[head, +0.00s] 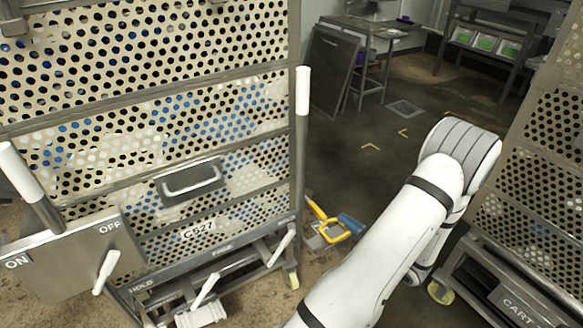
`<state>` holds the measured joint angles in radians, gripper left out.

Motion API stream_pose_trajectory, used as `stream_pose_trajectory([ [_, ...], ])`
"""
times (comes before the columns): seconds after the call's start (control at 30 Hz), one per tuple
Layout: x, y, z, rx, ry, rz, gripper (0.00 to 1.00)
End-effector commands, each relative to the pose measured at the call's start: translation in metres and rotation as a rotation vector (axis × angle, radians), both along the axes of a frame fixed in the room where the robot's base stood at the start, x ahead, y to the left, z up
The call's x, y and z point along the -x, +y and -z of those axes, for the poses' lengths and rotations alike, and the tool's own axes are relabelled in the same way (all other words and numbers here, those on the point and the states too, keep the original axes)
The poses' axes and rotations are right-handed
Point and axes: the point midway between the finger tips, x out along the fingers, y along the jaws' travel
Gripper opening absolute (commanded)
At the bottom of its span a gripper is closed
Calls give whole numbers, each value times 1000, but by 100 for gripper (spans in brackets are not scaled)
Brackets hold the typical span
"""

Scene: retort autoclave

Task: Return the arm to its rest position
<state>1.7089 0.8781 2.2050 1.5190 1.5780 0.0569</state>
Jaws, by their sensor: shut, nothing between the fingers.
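My white arm (385,240) rises from the bottom middle of the head view toward the right. It bends at a grey-capped joint (462,145), and the part past the bend folds back down behind the upper link. My gripper is not in view; the arm hides that side or it lies out of the frame. I see nothing carried by the visible part of the arm.
A tall perforated cart (190,188) fills the left. An ON/OFF plate (70,262) with a white-gripped lever stands before it. Another perforated cart (513,300) stands close right of my arm. A yellow-handled object (330,230) lies between them. Dark floor behind is open.

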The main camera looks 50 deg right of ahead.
Motion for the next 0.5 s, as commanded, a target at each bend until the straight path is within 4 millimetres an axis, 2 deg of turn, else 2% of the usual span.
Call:
stream_pose_trajectory([
  [0.17,-1,1,0,1,1,-3,0],
  [0.27,-11,7,-9,17,14,-48,0],
  [0.37,-39,29,-31,65,48,-178,0],
  [0.47,-76,68,-61,152,106,-385,0],
  [0.5,-89,88,-73,194,131,-479,0],
])
